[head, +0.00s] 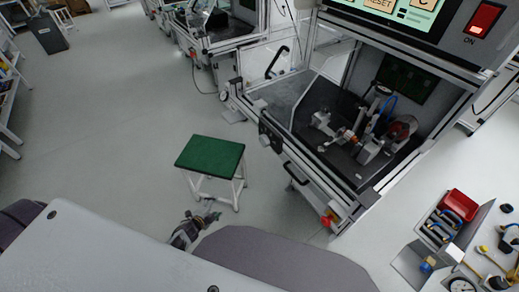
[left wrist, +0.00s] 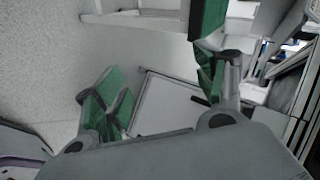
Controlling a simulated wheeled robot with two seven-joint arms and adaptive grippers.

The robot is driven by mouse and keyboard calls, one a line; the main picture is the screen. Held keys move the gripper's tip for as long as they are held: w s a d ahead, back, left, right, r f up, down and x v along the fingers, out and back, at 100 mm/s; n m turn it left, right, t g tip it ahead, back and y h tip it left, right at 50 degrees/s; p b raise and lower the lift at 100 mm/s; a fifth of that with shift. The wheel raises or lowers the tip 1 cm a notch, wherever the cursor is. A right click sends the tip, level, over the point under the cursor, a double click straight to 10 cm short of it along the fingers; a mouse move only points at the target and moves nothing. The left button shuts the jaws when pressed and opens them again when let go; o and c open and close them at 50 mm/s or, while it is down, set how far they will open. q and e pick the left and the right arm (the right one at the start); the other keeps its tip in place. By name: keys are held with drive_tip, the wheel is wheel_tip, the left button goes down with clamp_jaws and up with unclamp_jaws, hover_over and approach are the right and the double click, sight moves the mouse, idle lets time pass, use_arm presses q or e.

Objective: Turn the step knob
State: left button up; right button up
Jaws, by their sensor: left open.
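The test station (head: 372,130) stands right of centre in the head view, with a fixture (head: 355,130) inside its open bay. Its screen (head: 395,10) and a lit red ON switch (head: 483,18) are at the top edge. A small dark panel (head: 270,135) is on its front left side. I cannot make out which part is the step knob. My left gripper (head: 209,212) is low in front of the green stool, apart from the station. In the left wrist view its two fingers (left wrist: 165,92) are spread, with nothing held between them. My right gripper is out of view.
A green-topped stool (head: 210,153) stands left of the station. A red-orange part (head: 327,220) sits at the station's lower front corner. A tool tray with a red bin (head: 460,205) is at lower right. The grey floor (head: 110,110) at left is mostly clear.

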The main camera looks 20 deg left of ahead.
use_arm(q)
drive_tip(key=w+d+r+m+t+h+b, duration=0.1)
drive_tip(key=w+r+m+t+h+b, duration=0.15)
drive_tip(key=w+r+m, duration=0.4)
drive_tip(key=w+r+m+t+h+b, duration=0.1)
drive_tip(key=w+r+m+t+b, duration=0.2)
drive_tip(key=r, duration=0.7)
drive_tip(key=s+d+r+m+g+h+b, duration=0.1)
drive_tip(key=d+r+m+h+b, duration=0.2)
drive_tip(key=r+m, duration=0.4)
drive_tip(key=s+d+r+m+g+h+b, duration=0.1)
drive_tip(key=d+r+m+h+b, duration=0.2)
drive_tip(key=r+m, duration=0.5)
drive_tip(key=shift+d+r+m+h+b, duration=0.15)
drive_tip(key=shift+d+m+h+b, duration=0.25)
drive_tip(key=shift+d+m, duration=0.45)
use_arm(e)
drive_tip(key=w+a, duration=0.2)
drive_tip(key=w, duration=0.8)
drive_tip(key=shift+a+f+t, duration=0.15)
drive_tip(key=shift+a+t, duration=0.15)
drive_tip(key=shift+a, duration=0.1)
use_arm(q)
drive_tip(key=shift+w+d, duration=0.15)
drive_tip(key=shift+w, duration=0.05)
